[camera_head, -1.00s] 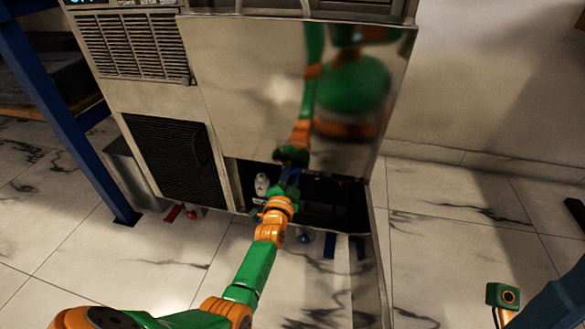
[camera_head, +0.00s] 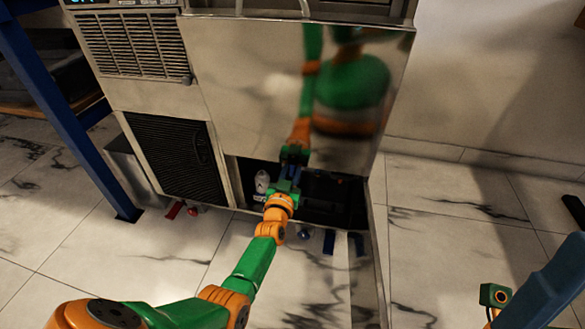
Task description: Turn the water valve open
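Small valve-like parts show low along the machine's front. A red lever (camera_head: 175,210) and a red knob (camera_head: 193,211) are at the left. A blue knob (camera_head: 304,234) and two blue levers (camera_head: 328,241) (camera_head: 356,243) are at the right, near the floor. I cannot tell which is the water valve. My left gripper (camera_head: 290,172) reaches into the dark opening under the steel panel, above and left of the blue levers. Its fingertips are dark and unclear, so I cannot tell whether they hold anything.
The steel machine's panel (camera_head: 250,90) hangs above the dark opening (camera_head: 335,195). A white bottle-like object (camera_head: 262,182) stands inside, just left of my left gripper. A blue post (camera_head: 75,130) stands at the left. The marble floor (camera_head: 450,250) at the right is mostly clear.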

